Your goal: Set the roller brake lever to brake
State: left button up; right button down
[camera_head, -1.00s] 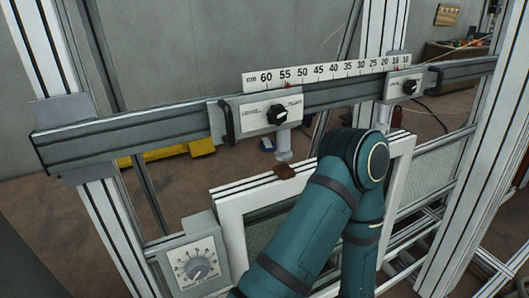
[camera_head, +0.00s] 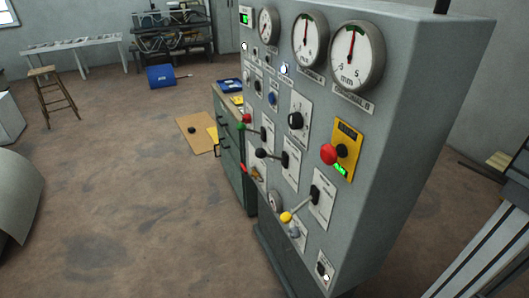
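A grey control cabinet (camera_head: 400,120) stands right of centre, its panel facing left. Several levers stick out of it. One has a black knob (camera_head: 261,153), one a green knob (camera_head: 240,127), one a yellow knob (camera_head: 286,217), and a red-tipped handle (camera_head: 243,168) shows near the left edge. The lever labels are too small to read, so I cannot tell which is the roller brake lever or its setting. Neither gripper is in view.
The panel also carries round gauges (camera_head: 356,56), a red button (camera_head: 328,153) and a black dial (camera_head: 295,120). A green drawer cabinet (camera_head: 230,150) stands behind it. A stool (camera_head: 52,90) is far left. The floor (camera_head: 130,200) left of the cabinet is mostly clear.

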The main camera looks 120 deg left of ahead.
aim_at(260, 153)
jog(key=u, duration=4.05)
jog(key=i+j+u, duration=0.45)
jog(key=i+u, duration=0.15)
